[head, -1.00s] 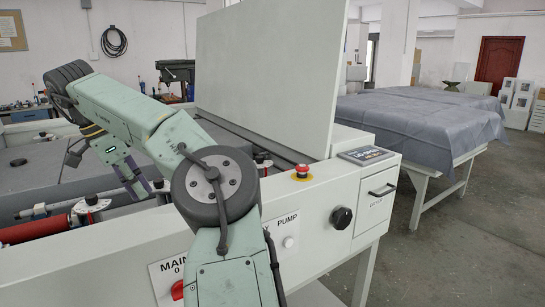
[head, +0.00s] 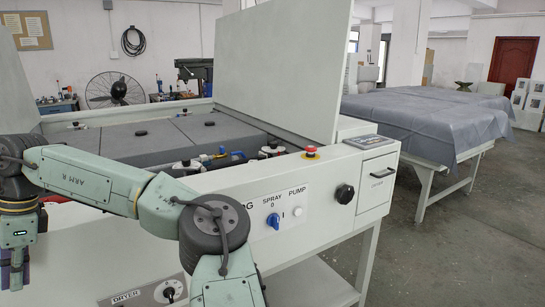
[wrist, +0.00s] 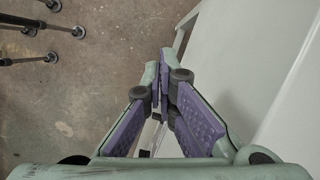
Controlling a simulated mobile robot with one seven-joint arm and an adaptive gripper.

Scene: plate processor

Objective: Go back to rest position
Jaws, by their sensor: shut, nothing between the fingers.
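My gripper (head: 14,278) hangs at the lower left of the head view, in front of the plate processor, with its tips cut off or unclear there. In the wrist view my gripper (wrist: 163,88) points down at the floor, its purple-padded fingers drawn together with nothing held between them. The plate processor (head: 330,213) is a pale grey machine with its lid (head: 285,70) raised. My arm reaches across the left of its front and hides part of it.
A red stop button (head: 310,153), a blue spray knob (head: 273,220) and a black knob (head: 345,194) are on the machine. A cloth-covered table (head: 425,120) stands at the right. In the wrist view, concrete floor (wrist: 75,105) lies below, with dark footed legs (wrist: 60,29) at upper left.

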